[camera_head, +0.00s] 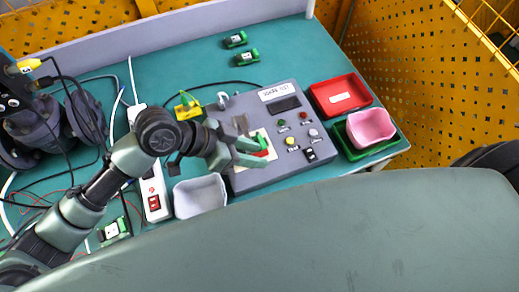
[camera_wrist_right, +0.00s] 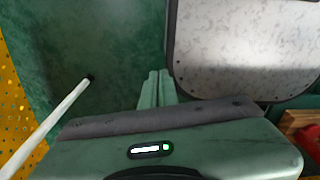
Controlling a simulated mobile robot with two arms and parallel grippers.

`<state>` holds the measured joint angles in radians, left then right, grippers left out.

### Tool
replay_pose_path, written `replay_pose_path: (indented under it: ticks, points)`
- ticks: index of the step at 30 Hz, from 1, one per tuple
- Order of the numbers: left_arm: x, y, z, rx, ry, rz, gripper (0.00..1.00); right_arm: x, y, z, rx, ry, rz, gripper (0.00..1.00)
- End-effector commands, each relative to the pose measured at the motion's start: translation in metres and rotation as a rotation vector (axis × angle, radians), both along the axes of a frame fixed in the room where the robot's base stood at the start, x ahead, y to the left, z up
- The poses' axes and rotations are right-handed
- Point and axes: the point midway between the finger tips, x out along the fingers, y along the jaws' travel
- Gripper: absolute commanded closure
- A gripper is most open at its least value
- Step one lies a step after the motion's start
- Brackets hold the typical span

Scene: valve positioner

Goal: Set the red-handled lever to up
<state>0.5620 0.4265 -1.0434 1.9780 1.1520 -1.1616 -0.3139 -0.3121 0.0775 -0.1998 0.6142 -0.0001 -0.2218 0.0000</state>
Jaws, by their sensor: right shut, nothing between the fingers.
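The red-handled lever (camera_head: 263,148) is on the grey control box, over a pale plate; only a small red part shows beside my left gripper, so its position is hard to tell. My left gripper (camera_head: 250,152) is at the lever, its two green fingers apart and pointing right, with the red part close to the fingertips. I cannot tell whether they touch it. My right gripper (camera_wrist_right: 157,88) shows only in the right wrist view, its fingers shut together and empty.
The control box (camera_head: 283,176) carries buttons and a dark display. A red tray (camera_head: 318,87) and a pink bin (camera_head: 371,128) stand right of it. A whitish bin (camera_head: 200,196) and a power strip (camera_head: 154,197) are at its left. A white panel (camera_wrist_right: 245,45) lies beside my right fingers.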

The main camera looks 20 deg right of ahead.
Motion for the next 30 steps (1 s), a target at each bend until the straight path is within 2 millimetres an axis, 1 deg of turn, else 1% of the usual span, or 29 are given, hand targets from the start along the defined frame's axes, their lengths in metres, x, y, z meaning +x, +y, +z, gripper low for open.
replay_pose_path:
  ticks: [1,5,10,14,15,17,18,19,30]
  points:
    - [-0.001,-0.005,-0.003,-0.001,0.002,0.000,0.65,0.001,0.000,0.002,0.000,-0.001,0.000,1.00]
    - [-0.002,-0.013,-0.011,-0.001,0.001,-0.001,0.65,0.005,0.000,0.004,0.001,-0.007,0.000,1.00]
    - [-0.002,-0.015,-0.015,0.000,-0.001,0.001,0.65,0.017,0.001,0.005,0.002,-0.024,0.000,1.00]
    - [-0.002,-0.015,-0.015,0.000,-0.001,0.001,0.65,0.019,0.001,0.005,0.002,-0.027,0.000,1.00]
    - [-0.002,-0.015,-0.015,0.000,-0.001,0.001,0.70,0.019,0.001,0.005,0.002,-0.027,0.000,1.00]
    - [-0.002,-0.015,-0.015,0.000,-0.001,0.001,0.87,0.018,0.001,0.005,0.002,-0.026,0.000,1.00]
    - [-0.002,-0.015,-0.015,0.000,-0.001,0.001,0.98,0.018,0.001,0.005,0.002,-0.026,0.000,1.00]
    - [-0.002,-0.015,-0.015,0.000,-0.001,0.001,1.00,0.018,0.001,0.005,0.002,-0.026,0.000,1.00]
    - [-0.003,-0.015,-0.015,0.000,0.001,0.001,1.00,0.013,-0.002,0.004,-0.001,-0.020,0.001,1.00]
